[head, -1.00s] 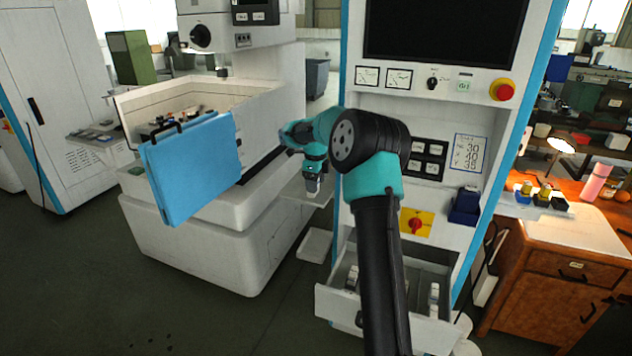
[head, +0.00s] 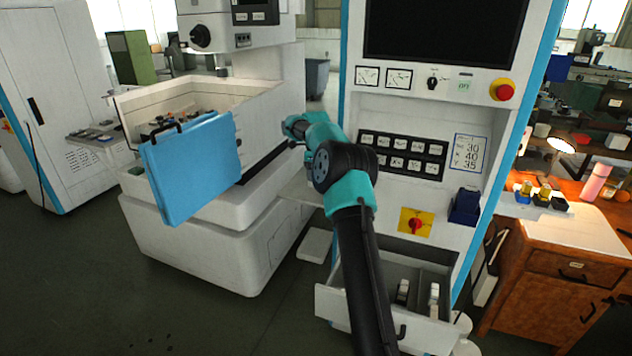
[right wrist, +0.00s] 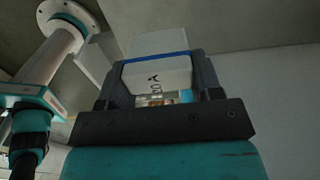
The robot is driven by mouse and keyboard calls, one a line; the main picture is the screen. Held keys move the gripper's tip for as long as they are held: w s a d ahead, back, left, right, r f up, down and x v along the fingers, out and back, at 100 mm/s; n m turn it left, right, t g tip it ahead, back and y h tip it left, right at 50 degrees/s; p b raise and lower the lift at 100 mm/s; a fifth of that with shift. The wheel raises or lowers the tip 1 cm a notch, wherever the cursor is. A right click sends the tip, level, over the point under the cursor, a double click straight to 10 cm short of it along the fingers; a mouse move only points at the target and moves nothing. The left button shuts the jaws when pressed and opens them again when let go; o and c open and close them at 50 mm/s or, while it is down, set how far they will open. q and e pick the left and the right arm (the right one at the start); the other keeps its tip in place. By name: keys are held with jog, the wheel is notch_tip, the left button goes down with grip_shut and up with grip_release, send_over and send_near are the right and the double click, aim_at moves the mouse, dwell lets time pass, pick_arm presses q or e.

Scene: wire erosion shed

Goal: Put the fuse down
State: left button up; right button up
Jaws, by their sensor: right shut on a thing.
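In the right wrist view my right gripper (right wrist: 158,78) is shut on the fuse (right wrist: 153,77). The fuse is a pale block with dark lettering, held between the two dark fingers, with a blue edge along its far side. In the head view my right arm reaches up from the bottom toward the side of the white cabinet. Its gripper and the fuse are hidden there behind the arm. I cannot tell whether the fuse touches any surface. My left gripper is not in view.
An open drawer (head: 330,305) with upright pale pieces (head: 434,298) is low in the cabinet (head: 400,130). A small white side shelf (head: 303,192) projects left of the cabinet. The machine with its blue door (head: 195,170) stands left. A wooden bench (head: 560,265) is at right.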

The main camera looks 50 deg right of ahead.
jog(key=shift+f, duration=1.75)
jog(key=shift+f, duration=0.15)
jog(key=o, duration=1)
jog(key=shift+c, duration=0.2)
notch_tip(320, 180, up, 12)
jog(key=shift+r, duration=0.15)
jog(key=shift+o, duration=0.4)
